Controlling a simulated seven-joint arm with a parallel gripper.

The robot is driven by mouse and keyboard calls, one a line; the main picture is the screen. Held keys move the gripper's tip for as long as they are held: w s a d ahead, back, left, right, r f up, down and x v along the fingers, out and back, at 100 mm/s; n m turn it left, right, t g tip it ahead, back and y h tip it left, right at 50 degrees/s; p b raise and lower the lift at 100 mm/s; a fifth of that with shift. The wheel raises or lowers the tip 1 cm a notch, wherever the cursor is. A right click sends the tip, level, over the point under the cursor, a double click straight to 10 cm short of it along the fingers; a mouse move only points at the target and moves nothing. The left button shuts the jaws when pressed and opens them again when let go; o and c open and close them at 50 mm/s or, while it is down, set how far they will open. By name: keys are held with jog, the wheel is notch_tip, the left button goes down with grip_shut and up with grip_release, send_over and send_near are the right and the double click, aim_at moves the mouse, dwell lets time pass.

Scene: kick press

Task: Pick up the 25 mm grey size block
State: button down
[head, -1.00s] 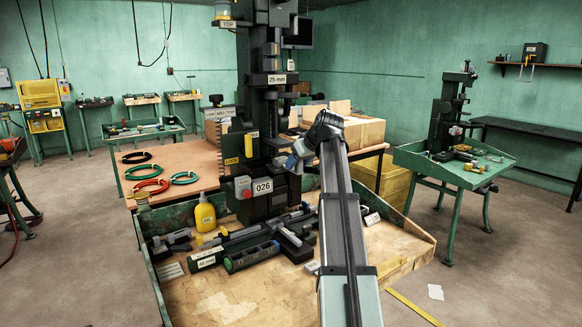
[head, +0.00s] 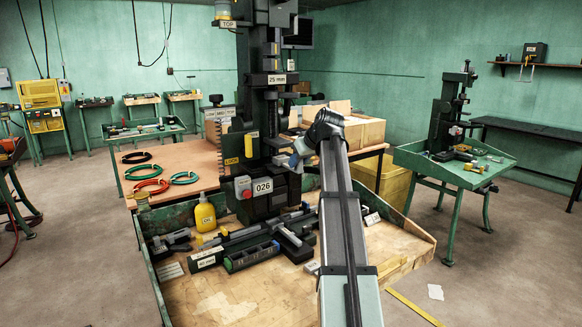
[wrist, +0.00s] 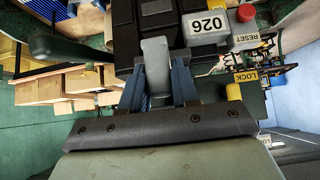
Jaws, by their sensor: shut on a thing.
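My gripper (wrist: 157,75) has blue fingers shut on a light grey block (wrist: 156,62), which stands out between them in the wrist view. I take it for the grey size block; no size marking on it is readable. In the head view my gripper (head: 294,160) is in front of the press column, a little above the 026 label, and the block cannot be made out there. In the wrist view the dark press body lies just beyond the block; I cannot tell whether they touch.
The dark press (head: 262,110) stands close to my gripper. Its front has a red RESET button (wrist: 246,13) and a yellow LOCK label (wrist: 246,76). Dark tools and a yellow bottle (head: 205,214) lie on the wooden bench (head: 240,295). The bench's front is mostly clear.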

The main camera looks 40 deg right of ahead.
jog(key=shift+s, duration=0.1)
jog(key=s, duration=1)
jog(key=shift+s, duration=0.4)
dwell(1.7)
